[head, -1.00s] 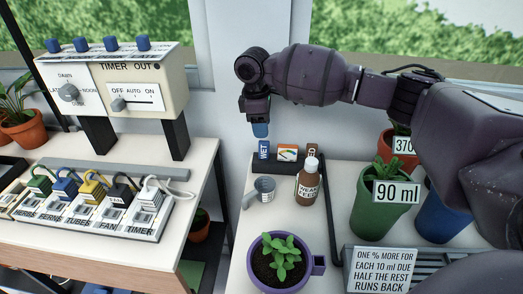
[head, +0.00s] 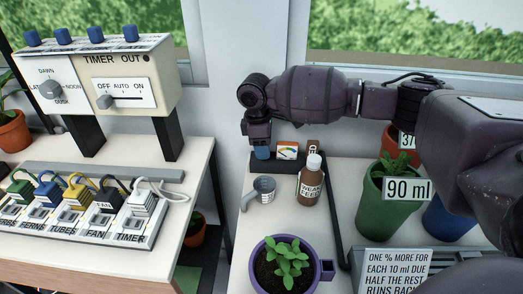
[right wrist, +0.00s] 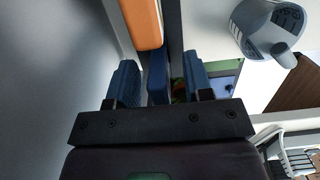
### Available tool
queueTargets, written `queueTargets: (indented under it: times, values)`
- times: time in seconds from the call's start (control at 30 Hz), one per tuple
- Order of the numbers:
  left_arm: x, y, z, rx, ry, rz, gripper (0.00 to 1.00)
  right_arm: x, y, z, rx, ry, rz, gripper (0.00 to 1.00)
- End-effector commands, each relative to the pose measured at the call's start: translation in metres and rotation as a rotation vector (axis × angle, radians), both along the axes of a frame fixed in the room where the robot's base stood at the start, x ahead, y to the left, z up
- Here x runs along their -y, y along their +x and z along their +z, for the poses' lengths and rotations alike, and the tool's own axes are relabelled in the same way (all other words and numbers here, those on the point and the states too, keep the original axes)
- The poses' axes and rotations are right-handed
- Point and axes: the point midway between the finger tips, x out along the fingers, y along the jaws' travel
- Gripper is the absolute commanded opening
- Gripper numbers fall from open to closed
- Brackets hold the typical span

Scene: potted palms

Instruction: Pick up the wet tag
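The wet tag is a blue piece in the rack at the back of the right table. In the head view my right gripper (head: 261,152) is lowered in front of it and hides it. In the right wrist view the blue tag (right wrist: 157,78) stands between the two blue fingers of my right gripper (right wrist: 160,84), with a gap on each side. The fingers are open around the tag and do not appear to touch it. My left gripper is in neither view.
Right beside the tag stands a card with a coloured gauge (head: 287,150), orange-edged in the wrist view (right wrist: 143,22). A smaller brown tag (head: 313,146) follows. A grey measuring cup (head: 263,188), a brown bottle (head: 310,182) and a purple-potted plant (head: 284,264) stand nearer.

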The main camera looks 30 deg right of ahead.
Motion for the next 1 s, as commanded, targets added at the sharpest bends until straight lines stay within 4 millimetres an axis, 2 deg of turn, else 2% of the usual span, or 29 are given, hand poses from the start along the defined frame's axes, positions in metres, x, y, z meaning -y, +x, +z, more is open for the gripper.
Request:
queueTargets:
  times: [0.03,0.2,0.3,0.53,0.67,0.87,1.0]
  values:
    - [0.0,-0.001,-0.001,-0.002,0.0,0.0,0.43,0.0,0.0,0.0,0.0,0.0,0.0,0.39]
    - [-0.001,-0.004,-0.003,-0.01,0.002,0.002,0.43,0.0,0.0,0.0,0.0,0.0,0.0,0.13]
    - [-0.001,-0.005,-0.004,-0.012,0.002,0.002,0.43,0.0,0.0,0.0,0.0,0.0,-0.001,0.01]
    - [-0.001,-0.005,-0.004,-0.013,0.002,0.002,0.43,0.0,0.0,0.0,0.0,0.0,0.0,0.01]
    - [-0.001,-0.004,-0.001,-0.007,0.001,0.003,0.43,0.0,0.0,0.008,0.003,0.0,-0.001,0.01]
    - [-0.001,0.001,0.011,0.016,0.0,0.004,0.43,0.0,0.001,0.044,0.01,0.001,-0.002,0.01]
    - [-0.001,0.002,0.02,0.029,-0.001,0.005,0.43,0.0,0.001,0.082,0.013,0.002,-0.002,0.01]
